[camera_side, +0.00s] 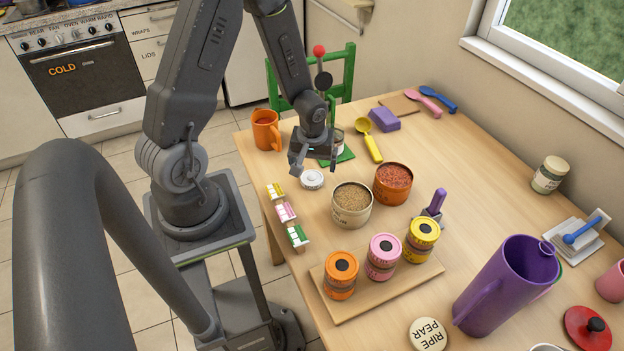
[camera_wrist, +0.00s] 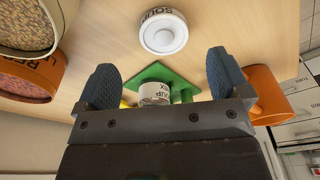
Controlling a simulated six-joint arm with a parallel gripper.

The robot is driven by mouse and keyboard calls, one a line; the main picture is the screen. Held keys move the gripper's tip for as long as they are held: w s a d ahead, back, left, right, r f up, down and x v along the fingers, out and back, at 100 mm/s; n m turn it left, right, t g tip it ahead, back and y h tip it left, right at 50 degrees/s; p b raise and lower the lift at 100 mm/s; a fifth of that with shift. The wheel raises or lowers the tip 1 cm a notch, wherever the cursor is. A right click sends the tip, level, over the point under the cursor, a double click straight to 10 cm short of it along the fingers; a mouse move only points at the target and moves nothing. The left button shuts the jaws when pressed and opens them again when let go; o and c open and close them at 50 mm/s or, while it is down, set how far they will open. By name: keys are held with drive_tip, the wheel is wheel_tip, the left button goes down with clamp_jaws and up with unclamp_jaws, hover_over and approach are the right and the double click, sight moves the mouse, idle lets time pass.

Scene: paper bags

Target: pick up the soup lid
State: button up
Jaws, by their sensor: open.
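My gripper (camera_side: 314,163) is open and empty above the table near the lid. In the wrist view its two dark fingers (camera_wrist: 162,80) are spread wide. A white soup tin (camera_wrist: 154,92) stands on a green mat (camera_wrist: 152,72) below the gripper, partly hidden by the gripper body.
An orange mug (camera_side: 266,130) stands left of the gripper. Two open tubs, one brown-filled (camera_side: 352,205) and one red-filled (camera_side: 393,184), stand right of the lid. Small labelled blocks (camera_side: 286,212) lie in front-left of it. Several stacked jars stand on a board (camera_side: 388,287).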

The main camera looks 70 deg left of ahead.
sight(312, 177)
drive_tip(key=shift+w+a+f, duration=0.1)
drive_tip(key=shift+a+f, duration=0.1)
drive_tip(key=shift+f, duration=0.85)
drive_tip(key=shift+s+a+f, duration=0.1)
drive_tip(key=shift+a+f, duration=0.05)
drive_tip(key=shift+f, duration=0.85)
drive_tip(key=shift+w+a+f, duration=0.1)
drive_tip(key=shift+a+f, duration=0.1)
drive_tip(key=shift+f, duration=0.85)
drive_tip(key=c, duration=1)
